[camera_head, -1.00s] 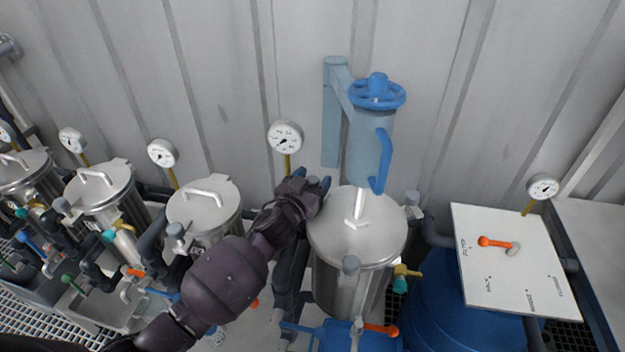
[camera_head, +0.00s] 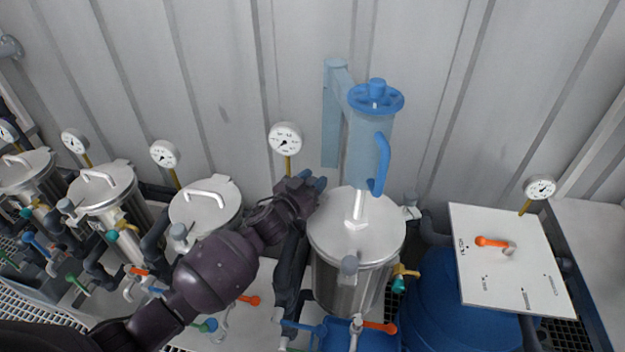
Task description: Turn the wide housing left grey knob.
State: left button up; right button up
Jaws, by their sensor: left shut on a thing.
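The wide housing (camera_head: 335,238) is the large steel vessel with a flat round lid, in the middle of the head view. My left gripper (camera_head: 311,184) is at the upper left edge of its lid. It is shut on the left grey knob, which the gripper hides. A front grey knob (camera_head: 349,266) and a right grey knob (camera_head: 411,212) show on the same housing, both clear of the gripper. My right gripper is not in view.
A blue handwheel (camera_head: 376,97) on a light-blue post stands behind the lid. A pressure gauge (camera_head: 285,138) rises just behind my gripper. Smaller steel vessels (camera_head: 205,206) stand at left. A white panel with an orange lever (camera_head: 490,242) is at right, above a blue tank (camera_head: 440,300).

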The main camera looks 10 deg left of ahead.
pick_arm(q)
jog(key=o, duration=0.9)
jog(key=shift+s, duration=0.1)
jog(key=v, duration=1)
jog(key=shift+s+a, duration=0.2)
jog(key=shift+s, duration=0.1)
